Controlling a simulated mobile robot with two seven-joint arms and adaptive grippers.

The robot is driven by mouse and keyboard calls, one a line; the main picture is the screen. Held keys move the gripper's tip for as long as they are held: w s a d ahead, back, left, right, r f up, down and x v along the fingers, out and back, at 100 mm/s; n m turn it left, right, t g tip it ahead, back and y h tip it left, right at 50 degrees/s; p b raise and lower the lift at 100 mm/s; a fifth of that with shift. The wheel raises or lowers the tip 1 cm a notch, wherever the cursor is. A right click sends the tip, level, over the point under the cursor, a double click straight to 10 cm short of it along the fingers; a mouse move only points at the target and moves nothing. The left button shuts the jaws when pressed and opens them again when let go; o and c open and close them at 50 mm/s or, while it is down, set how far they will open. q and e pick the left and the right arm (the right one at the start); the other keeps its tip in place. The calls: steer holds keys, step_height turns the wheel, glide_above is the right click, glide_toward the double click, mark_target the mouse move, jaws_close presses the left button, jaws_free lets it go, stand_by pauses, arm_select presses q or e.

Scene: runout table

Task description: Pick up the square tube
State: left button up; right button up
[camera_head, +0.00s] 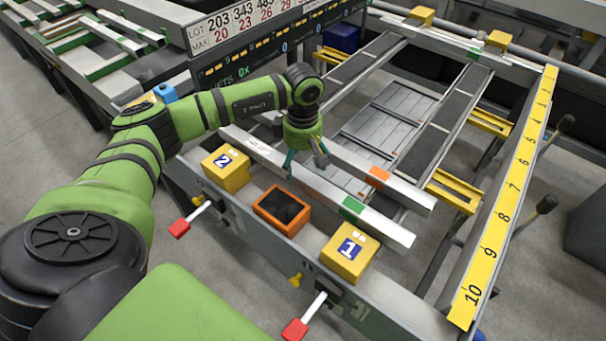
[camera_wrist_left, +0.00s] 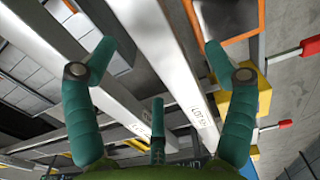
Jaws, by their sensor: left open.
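Two pale square tubes lie side by side across the near part of the runout table frame. The nearer square tube (camera_head: 325,192) has a green band near its right end and printed lettering at its left. The farther square tube (camera_head: 407,191) has an orange band. My left gripper (camera_head: 304,163) is open, pointing down over the nearer tube, and hides part of both tubes. In the left wrist view, its teal fingers (camera_wrist_left: 159,50) are spread with the lettered tube (camera_wrist_left: 172,45) passing between them; the other tube (camera_wrist_left: 110,100) lies to the left. Contact cannot be told. My right gripper is not in view.
Yellow blocks marked 2 (camera_head: 226,172) and 1 (camera_head: 347,257) and an orange-framed box (camera_head: 282,210) sit on the near rail. Red-handled levers stick out below. A numbered yellow scale (camera_head: 508,205) runs along the right. Grey slats (camera_head: 392,118) lie beyond the tubes.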

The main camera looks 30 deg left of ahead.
mark_target(305, 171)
arm_select(q)
steer(key=f, duration=0.3)
steer(key=f+p, duration=0.1)
steer(key=shift+w+d+f, duration=0.1)
steer(key=shift+w+f, duration=0.05)
steer(key=shift+w, duration=0.1)
jaws_close()
steer(key=shift+w+r, duration=0.1)
steer(key=shift+r, duration=0.1)
steer(key=shift+r, duration=0.6)
steer(key=r, duration=0.1)
steer(key=r+b, duration=0.2)
steer(key=shift+w+d, duration=0.3)
steer(key=shift+w, duration=0.1)
steer(key=w+d+r+b, duration=0.3)
steer(key=w+d+r, duration=0.2)
steer(key=w, duration=0.4)
steer(key=shift+d+r, duration=0.2)
steer(key=shift+r, duration=0.6)
